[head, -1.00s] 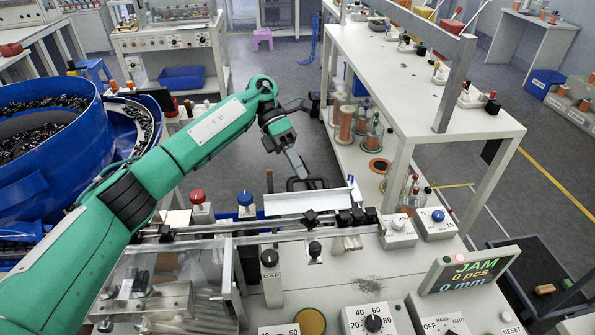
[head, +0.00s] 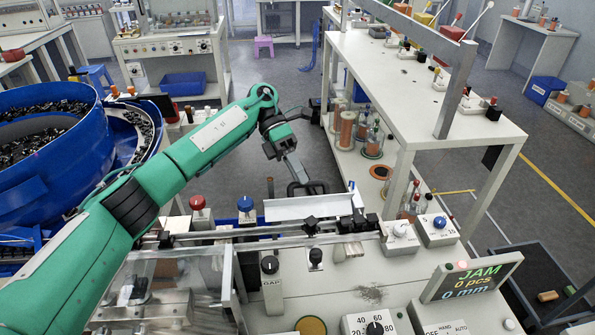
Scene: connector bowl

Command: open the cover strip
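The cover strip (head: 308,208) is a long, pale strip along the bench's feed rail, tilted so that its broad face shows. A black loop handle (head: 305,187) stands at its far edge. My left gripper (head: 298,176) reaches down from behind the strip, with its grey fingers at the handle. The fingers overlap in this view, so I cannot tell whether they are shut on it. My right gripper is not in view.
Black clamps (head: 352,224) sit by the rail's right end. Red (head: 198,203) and blue (head: 245,204) buttons stand to the left. A display (head: 472,276) reads JAM, 0 pcs, 0 mm. A blue bowl feeder (head: 45,150) fills the far left.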

